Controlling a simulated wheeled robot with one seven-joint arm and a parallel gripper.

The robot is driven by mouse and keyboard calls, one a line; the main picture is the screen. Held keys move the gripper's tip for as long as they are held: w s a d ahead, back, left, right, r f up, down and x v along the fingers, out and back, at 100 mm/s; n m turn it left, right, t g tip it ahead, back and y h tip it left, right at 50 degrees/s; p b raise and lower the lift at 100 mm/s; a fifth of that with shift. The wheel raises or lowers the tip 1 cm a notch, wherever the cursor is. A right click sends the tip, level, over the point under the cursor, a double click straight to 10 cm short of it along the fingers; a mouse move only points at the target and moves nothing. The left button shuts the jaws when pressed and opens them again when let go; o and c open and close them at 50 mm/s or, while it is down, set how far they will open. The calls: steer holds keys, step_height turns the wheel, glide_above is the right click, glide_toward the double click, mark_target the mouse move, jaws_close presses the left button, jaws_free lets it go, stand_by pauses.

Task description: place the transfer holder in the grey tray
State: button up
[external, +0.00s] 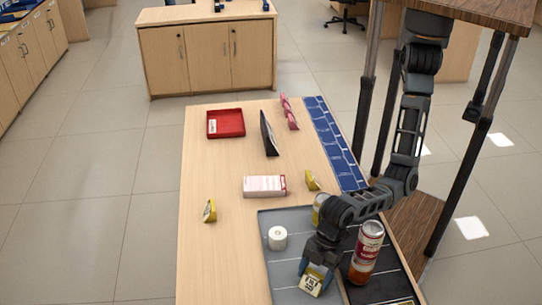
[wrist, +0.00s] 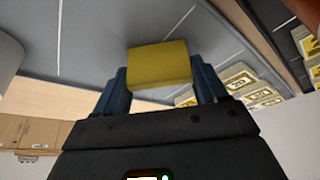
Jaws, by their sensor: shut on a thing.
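My gripper (external: 313,268) points down over the front part of the grey tray (external: 286,272). Its blue fingers are shut on a small yellow holder (external: 311,284) with a pale printed face, which I take to be the transfer holder. In the wrist view the holder's plain yellow side (wrist: 159,64) sits between the two fingers (wrist: 158,82). The holder is over or on the tray's grey surface, which also shows in the wrist view (wrist: 110,30); I cannot tell whether it touches.
A white roll (external: 277,238) stands on the tray left of my gripper. Further back are a pink-and-white box (external: 264,186), yellow holders (external: 209,211) and a red tray (external: 225,123).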

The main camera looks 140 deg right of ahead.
steer(key=shift+f, duration=0.15)
steer(key=o, duration=1)
steer(key=shift+o, duration=0.2)
steer(key=p+v, duration=0.1)
steer(key=v, duration=1.1)
